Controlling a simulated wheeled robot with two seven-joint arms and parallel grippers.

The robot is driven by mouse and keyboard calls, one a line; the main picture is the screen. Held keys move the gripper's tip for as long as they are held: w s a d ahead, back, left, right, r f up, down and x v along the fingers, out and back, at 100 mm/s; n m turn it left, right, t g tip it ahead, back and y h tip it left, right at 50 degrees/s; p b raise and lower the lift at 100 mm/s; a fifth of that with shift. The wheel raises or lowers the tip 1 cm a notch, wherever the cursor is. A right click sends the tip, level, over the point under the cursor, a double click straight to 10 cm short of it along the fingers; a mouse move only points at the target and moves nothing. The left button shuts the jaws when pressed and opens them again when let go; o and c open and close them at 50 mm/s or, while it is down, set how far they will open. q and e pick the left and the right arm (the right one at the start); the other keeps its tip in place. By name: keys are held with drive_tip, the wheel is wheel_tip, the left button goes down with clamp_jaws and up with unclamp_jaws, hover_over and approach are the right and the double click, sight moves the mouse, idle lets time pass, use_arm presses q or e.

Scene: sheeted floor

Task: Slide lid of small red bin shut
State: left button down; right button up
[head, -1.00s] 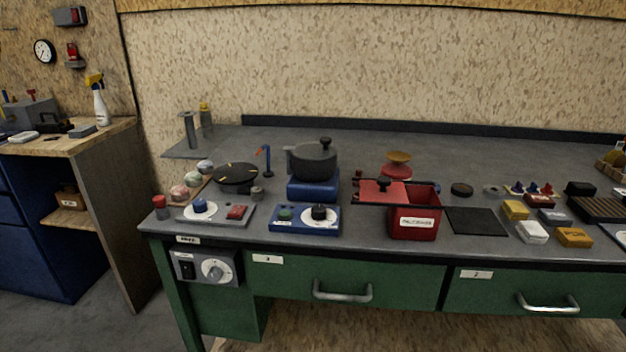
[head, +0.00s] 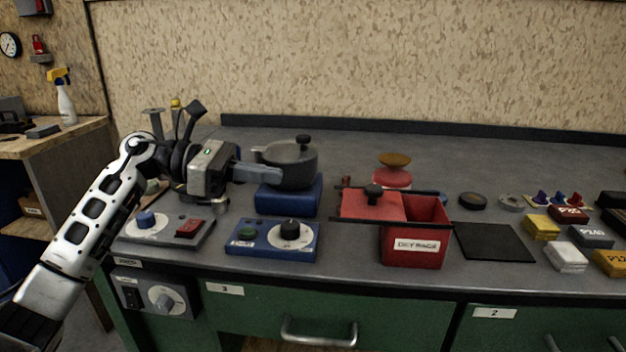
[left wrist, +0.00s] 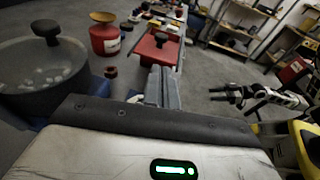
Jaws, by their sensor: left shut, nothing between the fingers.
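The small red bin (head: 414,249) stands near the bench's front edge, with a white label on its front. Its red lid (head: 358,207) with a black knob (head: 373,191) lies on dark rails, mostly to the left of the bin, so the bin's top is largely open. The lid (left wrist: 150,52) also shows ahead of my fingers in the left wrist view. My left gripper (head: 272,173) is shut and empty, in front of the grey pot and left of the lid, apart from it. My right gripper (left wrist: 222,93) seems to show at the right of the left wrist view; its jaws are unclear.
The grey pot (head: 287,167) on a blue block (head: 288,198) stands close to my left fingers. A blue control box (head: 265,240) is in front. A red scale (head: 393,177) stands behind the bin, and a black mat (head: 494,242) lies right of it.

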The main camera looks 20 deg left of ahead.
sight(345, 204)
use_arm(q)
drive_tip(key=shift+p+x, duration=1.15)
drive_tip(key=shift+x, duration=5.45)
use_arm(e)
drive_tip(key=shift+s+r, duration=0.1)
drive_tip(key=shift+r, duration=0.3)
use_arm(q)
drive_tip(key=shift+s, duration=0.1)
